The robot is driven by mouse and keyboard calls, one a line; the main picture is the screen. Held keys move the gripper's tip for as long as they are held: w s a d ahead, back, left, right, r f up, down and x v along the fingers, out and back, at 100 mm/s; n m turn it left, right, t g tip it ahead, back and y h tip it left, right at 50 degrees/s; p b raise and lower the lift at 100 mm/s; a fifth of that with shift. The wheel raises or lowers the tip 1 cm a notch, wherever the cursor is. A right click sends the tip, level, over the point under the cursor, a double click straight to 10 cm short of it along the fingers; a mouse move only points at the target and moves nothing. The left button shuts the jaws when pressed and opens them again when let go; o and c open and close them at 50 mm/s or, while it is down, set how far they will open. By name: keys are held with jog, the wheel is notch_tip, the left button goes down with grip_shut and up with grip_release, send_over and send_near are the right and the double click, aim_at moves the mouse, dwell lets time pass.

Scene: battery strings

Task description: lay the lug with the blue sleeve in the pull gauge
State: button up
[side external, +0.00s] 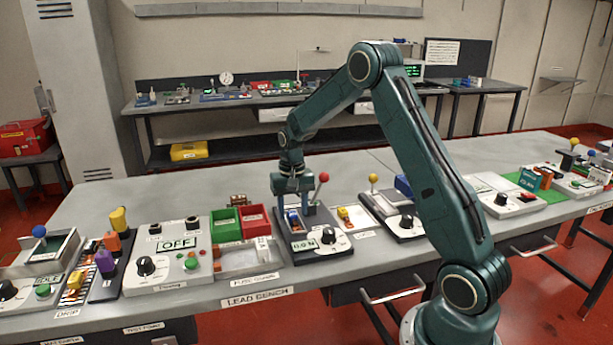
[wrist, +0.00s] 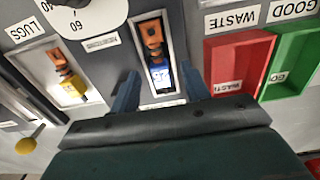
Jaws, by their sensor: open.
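The lug with the blue sleeve (wrist: 160,75) lies in a narrow pale-rimmed slot in the wrist view, its orange metal end toward the top of the picture. It also shows as a small blue spot in the side view (side external: 292,217). The slot is in a dark unit (side external: 318,246) with a red-knobbed lever, a white dial and a green display that seems to show a reading in N, apparently the pull gauge (wrist: 137,28). My gripper (wrist: 160,92) is open, one finger on each side of the slot, above the lug. Contact with the lug is not visible.
Left in the wrist view, a LUGS tray (wrist: 38,60) holds a yellow-sleeved lug (wrist: 72,85). Right are the red WASTE bin (wrist: 217,82) and the green GOOD bin (wrist: 285,85). The red-knobbed lever (side external: 322,178) stands close beside my gripper.

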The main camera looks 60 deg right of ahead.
notch_tip(320, 180, up, 13)
jog(key=shift+r, duration=0.15)
dwell(0.4)
dwell(0.5)
jog(key=s+a+r+n+t, duration=0.2)
jog(key=s+a+r, duration=0.3)
jog(key=s+a, duration=0.15)
jog(key=s+a+r+n+t, duration=0.1)
jog(key=s+a+r+n, duration=0.25)
jog(key=s+a, duration=0.3)
jog(key=s+a+f+n+t, duration=0.1)
jog(key=s+a, duration=0.2)
jog(key=s, duration=0.3)
jog(key=s+a+f+n+t, duration=0.1)
jog(key=s+a+n, duration=0.1)
jog(key=s+a, duration=0.2)
jog(key=s, duration=0.3)
jog(key=shift+a+t, duration=0.3)
